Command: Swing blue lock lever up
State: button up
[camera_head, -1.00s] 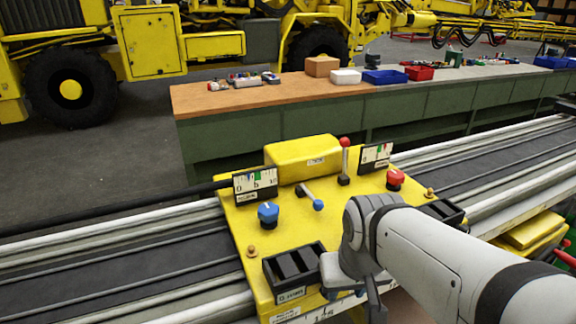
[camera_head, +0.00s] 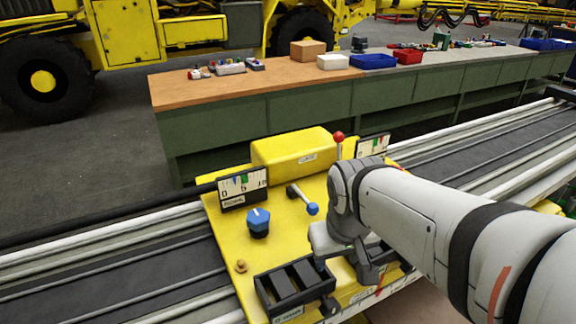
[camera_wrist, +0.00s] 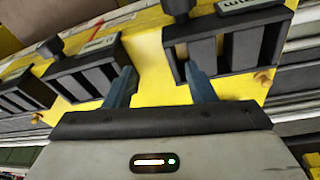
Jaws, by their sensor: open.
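The blue lock lever (camera_head: 303,199) is a short metal rod with a blue ball end on the yellow panel (camera_head: 228,240). It slants from its pivot down to the right, with the ball nearest me. My gripper (camera_wrist: 162,82) is open and empty, its two blue-grey fingers pointing at the yellow panel between two black slotted trays. In the head view my wrist is to the right of the lever and nearer me, apart from the ball. The lever cannot be made out in the wrist view.
A blue knob (camera_head: 258,221) stands left of the lever, beside a gauge (camera_head: 242,188). A red-ball lever (camera_head: 339,148) and yellow housing (camera_head: 292,156) are behind. A black slotted tray (camera_head: 262,291) lies at the front. My arm hides the panel's right side.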

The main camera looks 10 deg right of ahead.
aim_at(312, 205)
jog(key=w+a+r+n+h+b, duration=0.25)
jog(key=w+n, duration=0.55)
jog(key=w, duration=0.8)
jog(key=x, duration=0.3)
jog(key=w+x, duration=0.1)
jog(key=x, duration=0.3)
jog(key=shift+r, duration=0.1)
jog(key=shift+t, duration=0.3)
jog(key=shift+r, duration=0.1)
grip_shut()
jog(key=shift+d, duration=0.1)
